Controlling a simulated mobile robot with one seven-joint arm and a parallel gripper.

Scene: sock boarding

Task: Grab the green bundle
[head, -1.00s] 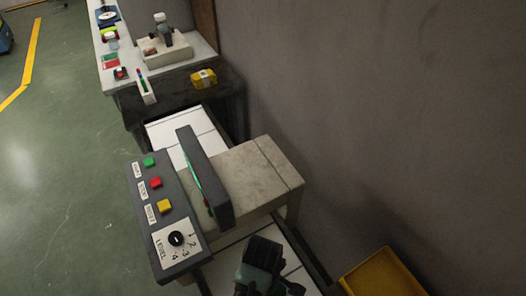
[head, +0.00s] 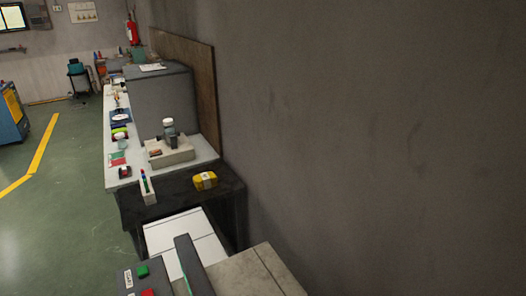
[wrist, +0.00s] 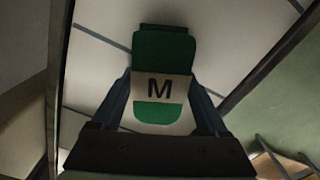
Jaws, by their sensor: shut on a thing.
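The green bundle (wrist: 165,52) shows in the wrist view, with a pale band (wrist: 162,88) marked "M" around it. My gripper (wrist: 162,92) is shut on the bundle, one finger on each side at the band. White panels with dark seams lie behind the bundle. I cannot tell whether the bundle touches them. The head view now shows neither the gripper nor the bundle.
In the head view, the machine's control panel with a green button (head: 142,271) is at the bottom. A white slatted surface (head: 185,240) lies beyond it. A dark table (head: 170,207) holds a yellow package (head: 205,180). A grey wall (head: 380,140) fills the right; green floor is open at left.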

